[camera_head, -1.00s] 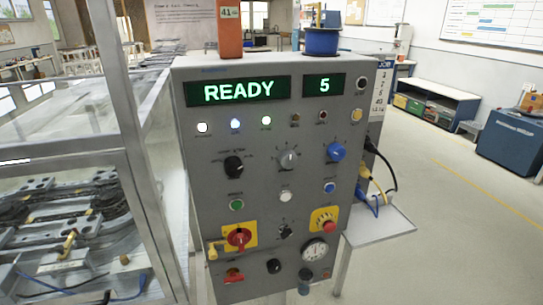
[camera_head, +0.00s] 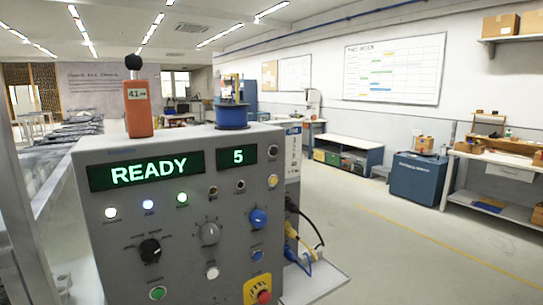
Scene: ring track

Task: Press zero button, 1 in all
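A grey control panel (camera_head: 112,217) stands at the left of the head view. Its green displays read READY (camera_head: 147,171) and 5 (camera_head: 237,156). A white button (camera_head: 212,272), a green button (camera_head: 158,293) and a blue button (camera_head: 257,255) sit in the lower visible row. Their labels are too small to read, so I cannot tell which one is zero. A black knob (camera_head: 150,250), a grey knob (camera_head: 209,233) and a blue knob (camera_head: 258,218) sit above them. The panel's lowest part is cut off by the frame. My gripper is not in view.
An orange unit (camera_head: 142,105) and a blue spool (camera_head: 232,115) stand on top of the panel. A side shelf (camera_head: 322,282) with cables juts out at its right. Open floor (camera_head: 400,255) lies to the right, before a blue chest (camera_head: 418,178) and a workbench (camera_head: 495,165).

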